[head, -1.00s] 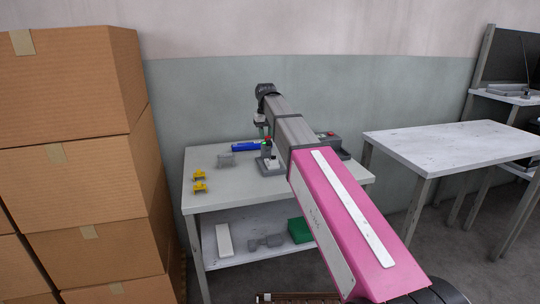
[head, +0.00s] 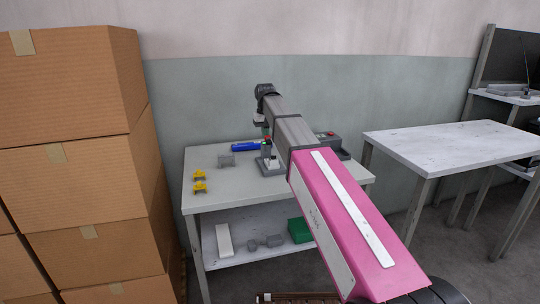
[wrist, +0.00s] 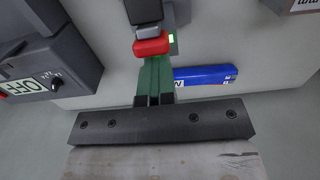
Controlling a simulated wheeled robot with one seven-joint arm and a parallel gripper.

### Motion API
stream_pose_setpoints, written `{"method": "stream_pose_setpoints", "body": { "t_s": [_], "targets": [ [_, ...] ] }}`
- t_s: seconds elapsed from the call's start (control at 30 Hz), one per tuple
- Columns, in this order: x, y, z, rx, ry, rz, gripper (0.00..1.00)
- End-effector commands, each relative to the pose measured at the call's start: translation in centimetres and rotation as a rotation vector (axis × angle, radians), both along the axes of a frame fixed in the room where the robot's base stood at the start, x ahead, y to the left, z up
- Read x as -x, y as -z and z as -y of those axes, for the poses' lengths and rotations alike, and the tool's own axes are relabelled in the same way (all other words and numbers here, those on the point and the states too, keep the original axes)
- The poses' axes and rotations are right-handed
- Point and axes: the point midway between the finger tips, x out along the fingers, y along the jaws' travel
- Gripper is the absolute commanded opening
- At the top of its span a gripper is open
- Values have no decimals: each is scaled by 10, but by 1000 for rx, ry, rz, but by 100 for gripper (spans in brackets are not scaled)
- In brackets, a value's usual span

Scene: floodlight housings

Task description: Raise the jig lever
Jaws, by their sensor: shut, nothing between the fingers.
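The jig (head: 270,163) is a small grey fixture with a pale part and a red-tipped lever (head: 268,141), standing on the worktable. In the wrist view the red lever tip (wrist: 151,46) is just beyond my fingertips, with a dark grey part above it and a lit green lamp (wrist: 171,39) beside it. My gripper (wrist: 154,65) has its green fingers together, with nothing between them. Whether they touch the red tip I cannot tell. In the head view my gripper (head: 264,130) is over the jig, partly hidden by my arm.
Stacked cartons (head: 85,160) stand left; an empty white table (head: 450,145) stands right.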

Motion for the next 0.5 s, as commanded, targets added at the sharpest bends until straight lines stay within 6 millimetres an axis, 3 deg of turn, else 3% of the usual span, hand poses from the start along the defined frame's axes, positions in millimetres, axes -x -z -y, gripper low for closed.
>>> {"method": "stream_pose_setpoints", "body": {
  "t_s": [0.07,0.2,0.5],
  "targets": [
    [0,0,0,0,0,0,0],
    [0,0,0,0,0,-1,38],
    [0,0,0,0,0,-1,38]
  ]
}}
